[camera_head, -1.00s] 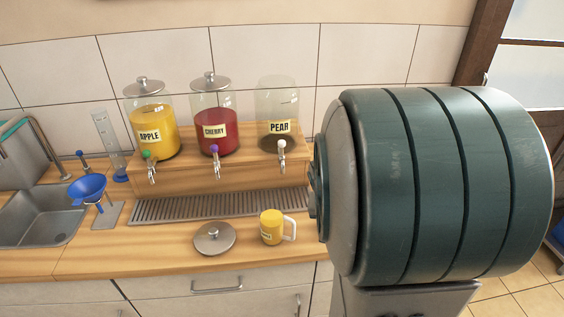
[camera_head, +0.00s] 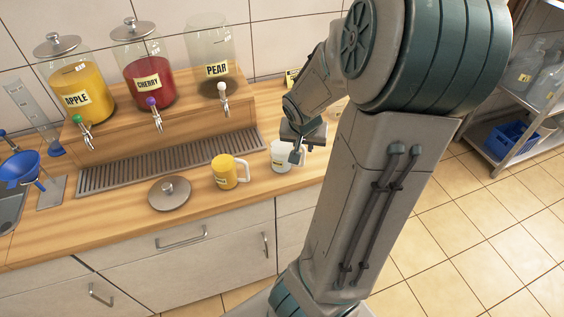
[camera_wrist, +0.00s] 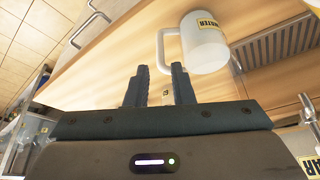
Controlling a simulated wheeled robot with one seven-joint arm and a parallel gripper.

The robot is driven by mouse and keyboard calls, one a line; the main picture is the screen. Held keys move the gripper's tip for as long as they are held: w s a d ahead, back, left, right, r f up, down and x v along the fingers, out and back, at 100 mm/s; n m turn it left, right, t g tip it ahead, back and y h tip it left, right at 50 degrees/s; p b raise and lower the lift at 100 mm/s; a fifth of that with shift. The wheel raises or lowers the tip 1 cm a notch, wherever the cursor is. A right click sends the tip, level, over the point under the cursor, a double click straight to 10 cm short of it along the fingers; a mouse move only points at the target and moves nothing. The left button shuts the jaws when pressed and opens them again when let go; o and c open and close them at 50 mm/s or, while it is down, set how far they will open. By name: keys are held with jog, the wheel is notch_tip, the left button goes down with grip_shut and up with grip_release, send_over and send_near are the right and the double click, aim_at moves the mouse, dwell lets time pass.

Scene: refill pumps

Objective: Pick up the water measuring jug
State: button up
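The water measuring jug (camera_wrist: 205,45) is a frosted white cup with a yellow WATER label and a handle on its left side in the wrist view. In the head view the white jug (camera_head: 281,156) stands on the wooden counter, partly hidden by my gripper (camera_head: 297,156). In the wrist view the two dark fingers of my gripper (camera_wrist: 160,70) are apart with nothing clamped between them. The jug's handle lies just beyond the fingertips. I cannot tell whether they touch it.
A yellow juice mug (camera_head: 225,172) and a metal lid (camera_head: 169,193) lie to the left of the jug. Behind are a drip grate (camera_head: 150,164) and the apple (camera_head: 78,92), cherry (camera_head: 146,70) and pear (camera_head: 210,55) dispensers. A blue funnel (camera_head: 20,168) is far left.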

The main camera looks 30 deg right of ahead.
aim_at(303, 155)
jog(key=b+x, duration=0.4)
jog(key=x, duration=0.4)
jog(key=shift+f, duration=0.1)
grip_shut()
